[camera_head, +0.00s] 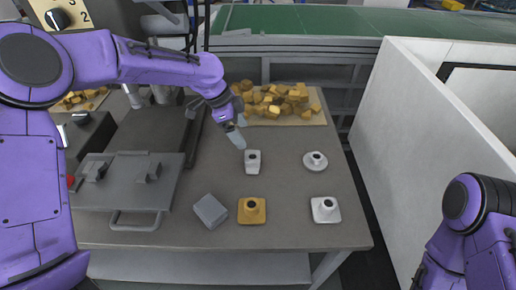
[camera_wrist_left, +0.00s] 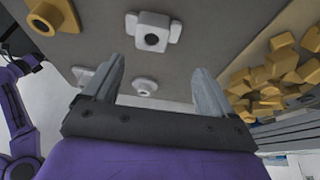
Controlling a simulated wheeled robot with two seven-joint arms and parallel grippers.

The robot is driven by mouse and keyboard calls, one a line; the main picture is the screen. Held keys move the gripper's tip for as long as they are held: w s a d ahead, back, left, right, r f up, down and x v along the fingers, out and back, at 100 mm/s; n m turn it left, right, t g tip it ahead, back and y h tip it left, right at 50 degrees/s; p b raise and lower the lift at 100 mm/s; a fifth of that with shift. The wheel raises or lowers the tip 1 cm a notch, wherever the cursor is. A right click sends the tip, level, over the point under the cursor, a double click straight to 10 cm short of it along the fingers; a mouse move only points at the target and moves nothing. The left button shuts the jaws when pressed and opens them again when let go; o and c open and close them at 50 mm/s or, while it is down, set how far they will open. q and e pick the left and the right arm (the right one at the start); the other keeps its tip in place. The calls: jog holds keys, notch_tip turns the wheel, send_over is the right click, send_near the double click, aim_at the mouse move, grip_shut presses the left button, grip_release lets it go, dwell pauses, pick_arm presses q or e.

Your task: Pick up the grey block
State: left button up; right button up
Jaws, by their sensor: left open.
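The grey block (camera_head: 210,211) lies on the table near its front edge, left of the yellow block with a round knob. It sits at an angle and nothing touches it. My left gripper (camera_head: 238,137) is open and empty above the table, farther back and to the right of the grey block. In the left wrist view my left gripper (camera_wrist_left: 157,78) shows two spread fingers with nothing between them. The grey block does not show in that view. Part of my right arm shows at the lower right, but its gripper is out of view.
White knobbed pieces stand right of the grey block: one upright (camera_head: 253,162), one round (camera_head: 315,161), one square (camera_head: 326,209). The yellow knobbed block (camera_head: 251,210) is close beside it. A metal lid (camera_head: 125,180) lies left. Yellow chunks fill a tray (camera_head: 318,119) behind.

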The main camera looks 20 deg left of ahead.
aim_at(253, 157)
pick_arm(q)
jog(key=f, duration=0.1)
jog(key=s+d+f, duration=0.1)
jog(key=f, duration=0.1)
jog(key=shift+s+d, duration=0.25)
jog(key=x, duration=0.2)
jog(key=p+x, duration=0.1)
jog(key=x, duration=0.1)
jog(key=p+x, duration=0.1)
jog(key=x, duration=0.1)
jog(key=shift+w+a, duration=0.2)
jog(key=shift+a, duration=0.1)
jog(key=shift+d+f, duration=0.1)
jog(key=shift+s, duration=0.15)
pick_arm(e)
jog(key=shift+s+r, duration=0.3)
jog(key=shift+r, duration=0.25)
jog(key=shift+s+r, duration=0.25)
jog(key=shift+r, duration=0.25)
pick_arm(q)
jog(key=c, duration=1.3)
jog(key=shift+c, duration=0.2)
pick_arm(e)
jog(key=shift+f, duration=0.1)
